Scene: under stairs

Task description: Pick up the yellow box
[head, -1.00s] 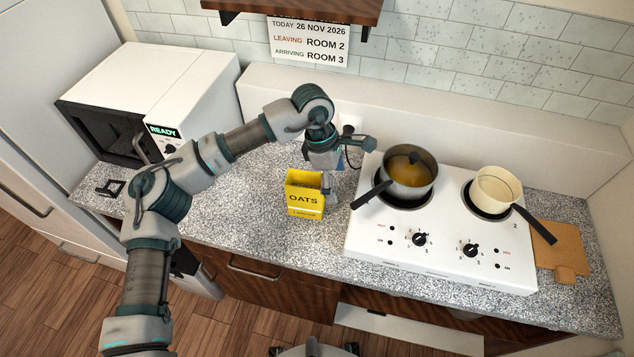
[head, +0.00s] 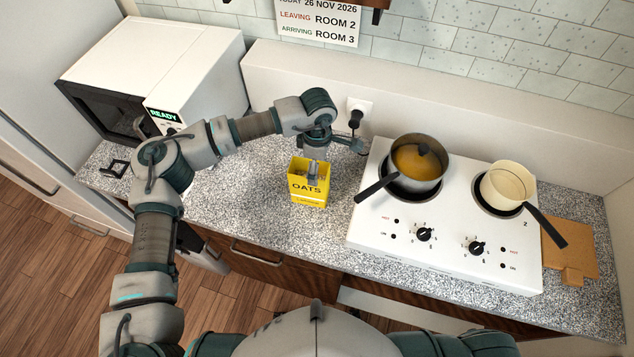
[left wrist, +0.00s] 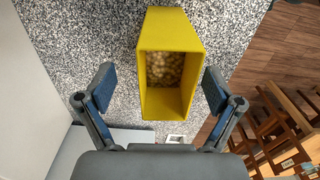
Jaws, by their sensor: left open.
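The yellow box (head: 309,194), labelled OATS, stands upright on the speckled counter with its top open. In the left wrist view the yellow box (left wrist: 168,35) shows pale round contents inside. My left gripper (head: 313,170) is at the top of the box in the head view, partly covering its back rim. In the left wrist view my left gripper (left wrist: 160,88) is open, with one finger on each side of the box and a gap visible on both sides. How far the fingertips reach down beside the box is not clear. My right gripper is not in view.
A white hob (head: 450,235) stands right of the box, with a dark pot (head: 416,170) and a cream pan (head: 507,185), their handles sticking out. A microwave (head: 150,75) is at the left. The counter (head: 235,195) left of the box is clear.

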